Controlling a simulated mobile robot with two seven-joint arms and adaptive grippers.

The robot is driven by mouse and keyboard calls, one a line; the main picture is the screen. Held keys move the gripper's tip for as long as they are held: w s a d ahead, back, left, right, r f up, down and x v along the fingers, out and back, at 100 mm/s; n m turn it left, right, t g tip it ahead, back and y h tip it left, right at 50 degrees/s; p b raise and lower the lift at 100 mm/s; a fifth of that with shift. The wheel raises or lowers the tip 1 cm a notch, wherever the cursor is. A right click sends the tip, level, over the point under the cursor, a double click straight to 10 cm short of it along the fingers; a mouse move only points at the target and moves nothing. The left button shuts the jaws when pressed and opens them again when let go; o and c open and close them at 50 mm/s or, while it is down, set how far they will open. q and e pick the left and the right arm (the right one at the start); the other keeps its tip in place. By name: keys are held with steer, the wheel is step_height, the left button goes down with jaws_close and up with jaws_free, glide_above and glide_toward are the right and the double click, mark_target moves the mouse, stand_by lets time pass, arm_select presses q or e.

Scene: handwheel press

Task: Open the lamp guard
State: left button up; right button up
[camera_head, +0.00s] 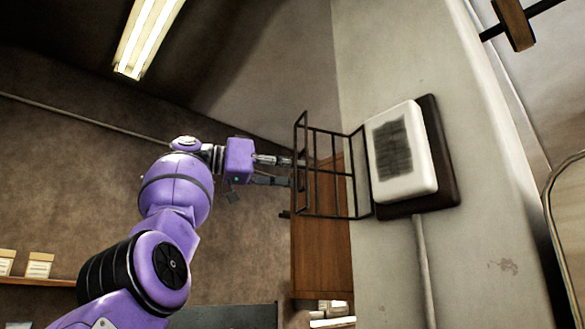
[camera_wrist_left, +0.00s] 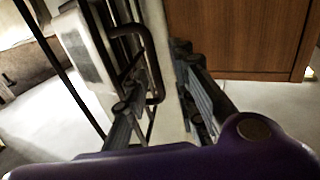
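The lamp (camera_head: 400,152) is a white box with a dark grille on a dark wall plate. Its guard (camera_head: 352,175), a dark wire cage, stands swung out from the lamp towards the left, so the lamp's face is uncovered. My left gripper (camera_head: 289,172) is at the guard's far left side, its fingers apart. In the left wrist view my left gripper (camera_wrist_left: 165,75) shows its two fingers apart, with the guard's dark bent handle (camera_wrist_left: 135,45) close to the left finger; I cannot tell whether they touch. The lamp (camera_wrist_left: 82,45) is beyond the bars. My right gripper is out of view.
A brown wooden cabinet (camera_head: 322,240) stands behind the guard. A pipe (camera_head: 423,265) runs down the wall below the lamp. A bar with a wooden block (camera_head: 515,24) is at the upper right. A shelf with small boxes (camera_head: 38,265) is at the left.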

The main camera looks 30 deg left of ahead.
arm_select(q)
steer(key=shift+s+r, duration=0.1)
steer(key=v, duration=1.2)
